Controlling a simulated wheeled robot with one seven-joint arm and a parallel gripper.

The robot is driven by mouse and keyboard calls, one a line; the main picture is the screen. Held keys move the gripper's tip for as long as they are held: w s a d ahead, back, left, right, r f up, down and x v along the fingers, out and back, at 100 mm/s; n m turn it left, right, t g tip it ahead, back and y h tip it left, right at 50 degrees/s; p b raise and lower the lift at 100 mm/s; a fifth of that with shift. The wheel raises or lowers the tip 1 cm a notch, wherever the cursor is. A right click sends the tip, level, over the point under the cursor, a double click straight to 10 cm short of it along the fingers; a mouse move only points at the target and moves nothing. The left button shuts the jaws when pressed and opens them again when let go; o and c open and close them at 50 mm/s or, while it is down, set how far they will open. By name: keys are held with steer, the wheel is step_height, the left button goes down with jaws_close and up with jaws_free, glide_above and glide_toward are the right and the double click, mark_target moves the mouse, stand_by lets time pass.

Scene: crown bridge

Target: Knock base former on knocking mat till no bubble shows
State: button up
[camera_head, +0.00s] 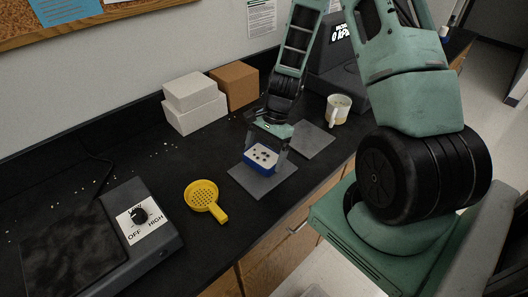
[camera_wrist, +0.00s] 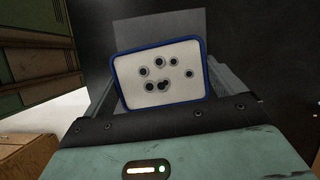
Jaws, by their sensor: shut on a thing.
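The base former (camera_head: 261,158) is a small blue tray filled with white material. In the wrist view the base former (camera_wrist: 135,92) shows several dark round bubbles on its white face. My gripper (camera_head: 265,147) points down and is shut on it, with one finger at each side. The grey knocking mat (camera_head: 262,190) lies flat on the black bench directly under the base former. I cannot tell whether the base former touches the mat or hangs just above it. In the wrist view part of a grey sheet (camera_wrist: 185,25) shows behind the base former.
A second grey square (camera_head: 311,142) lies behind, with a cream mug (camera_head: 338,108) near it. A yellow strainer (camera_head: 201,194) lies left of the mat. A device with an OFF/HIGH dial (camera_head: 139,216) is at front left. White boxes (camera_head: 194,105) and a brown box (camera_head: 236,84) stand by the wall.

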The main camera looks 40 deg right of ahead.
step_height(320, 180, down, 3)
steer(key=shift+r+b, duration=0.2)
steer(key=shift+b, duration=0.35)
steer(key=shift+c, duration=0.5)
step_height(320, 180, up, 4)
steer(key=p, duration=0.3)
steer(key=shift+f, duration=0.25)
steer(key=shift+f, duration=0.15)
step_height(320, 180, down, 4)
steer(key=b, duration=0.3)
steer(key=shift+r, duration=0.3)
steer(key=shift+c, duration=0.5)
steer(key=shift+r+p, duration=1.8)
steer(key=shift+r, duration=0.05)
steer(key=shift+f, duration=0.1)
